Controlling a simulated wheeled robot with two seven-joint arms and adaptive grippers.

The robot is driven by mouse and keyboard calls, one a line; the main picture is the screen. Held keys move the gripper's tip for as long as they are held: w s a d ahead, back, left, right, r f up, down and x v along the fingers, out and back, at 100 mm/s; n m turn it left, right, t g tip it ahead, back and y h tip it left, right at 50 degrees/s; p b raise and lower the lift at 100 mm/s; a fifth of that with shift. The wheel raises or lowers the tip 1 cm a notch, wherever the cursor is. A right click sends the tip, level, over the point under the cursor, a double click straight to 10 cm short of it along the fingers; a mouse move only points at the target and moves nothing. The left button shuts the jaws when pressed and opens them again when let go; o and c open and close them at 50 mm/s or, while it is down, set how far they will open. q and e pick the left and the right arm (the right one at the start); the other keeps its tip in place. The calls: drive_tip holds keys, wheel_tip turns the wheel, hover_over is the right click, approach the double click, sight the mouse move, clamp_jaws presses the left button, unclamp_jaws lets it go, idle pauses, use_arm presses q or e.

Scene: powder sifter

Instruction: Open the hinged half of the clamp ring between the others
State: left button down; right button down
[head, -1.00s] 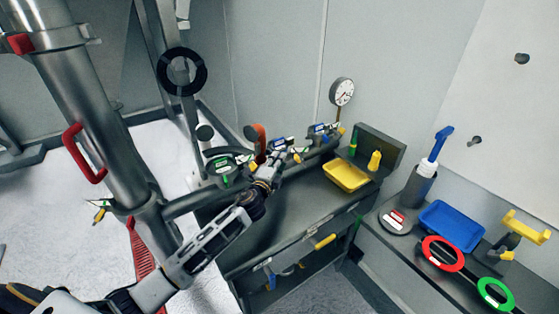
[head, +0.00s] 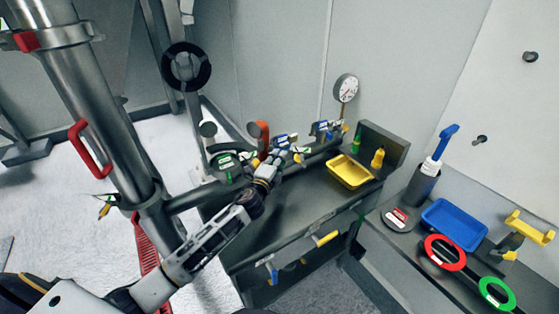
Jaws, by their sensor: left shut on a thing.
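Several small clamp fittings sit in a row along the horizontal grey pipe. One is a dark ring with a green label (head: 225,166) at the left. The middle clamp ring with a blue part (head: 281,141) is partly hidden by my gripper. Another blue clamp (head: 321,128) is farther right. My left gripper (head: 284,157) reaches up from the lower left and is shut on a small part at the middle clamp. The held part is largely hidden by the fingers. How far the hinged half stands open cannot be told. My right gripper is not in view.
An orange-red curved handle (head: 263,140) stands just left of the middle clamp. A yellow tray (head: 350,172) is on the dark bench. A blue tray (head: 454,224), a red ring (head: 444,252) and a green ring (head: 496,292) lie on the right shelf. A thick pipe (head: 88,110) stands left.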

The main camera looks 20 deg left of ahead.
use_arm(q)
drive_tip(key=shift+a+r, duration=0.45)
drive_tip(key=shift+a, duration=0.05)
drive_tip(key=c, duration=1.3)
unclamp_jaws()
drive_tip(key=shift+c, duration=0.2)
drive_tip(key=shift+o, duration=0.7)
drive_tip(key=shift+s+a, duration=0.1)
drive_tip(key=shift+s, duration=0.1)
drive_tip(key=shift+d+f, duration=0.2)
drive_tip(key=shift+s, duration=0.1)
drive_tip(key=s, duration=1.1)
drive_tip(key=shift+s+a, duration=0.25)
drive_tip(key=shift+s, duration=0.1)
